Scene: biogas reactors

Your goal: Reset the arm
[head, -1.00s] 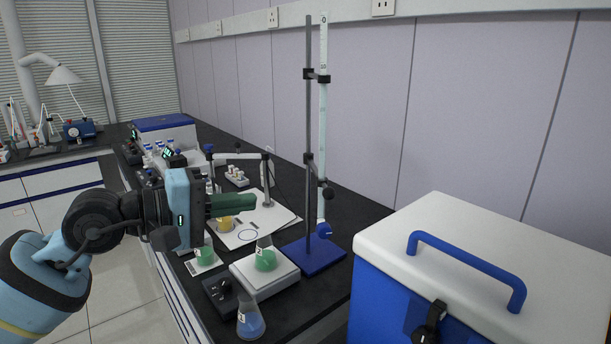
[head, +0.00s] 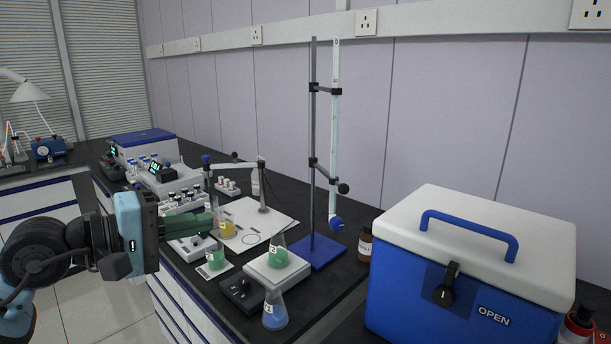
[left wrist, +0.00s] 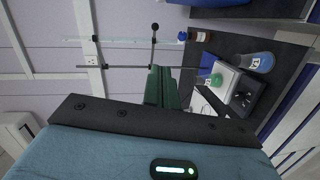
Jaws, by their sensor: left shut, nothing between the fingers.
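My left gripper (head: 188,226) comes in from the left in the head view, with dark green fingers closed together and nothing between them. It is held level in the air at the bench's front edge, in front of the glassware and apart from it as far as I can tell. In the left wrist view its fingers (left wrist: 162,88) are side by side, and the scene appears turned sideways. The flask with blue liquid (left wrist: 262,62) and the white stirrer plate (left wrist: 222,84) lie beyond them. My right gripper is not in view.
The burette stand (head: 313,150) rises on a blue base (head: 318,252). Near it are a flask with green liquid (head: 279,258), a blue-liquid flask (head: 275,318) and a brown bottle (head: 365,244). A blue cooler box (head: 420,290) stands at right. Floor (head: 115,310) shows at lower left.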

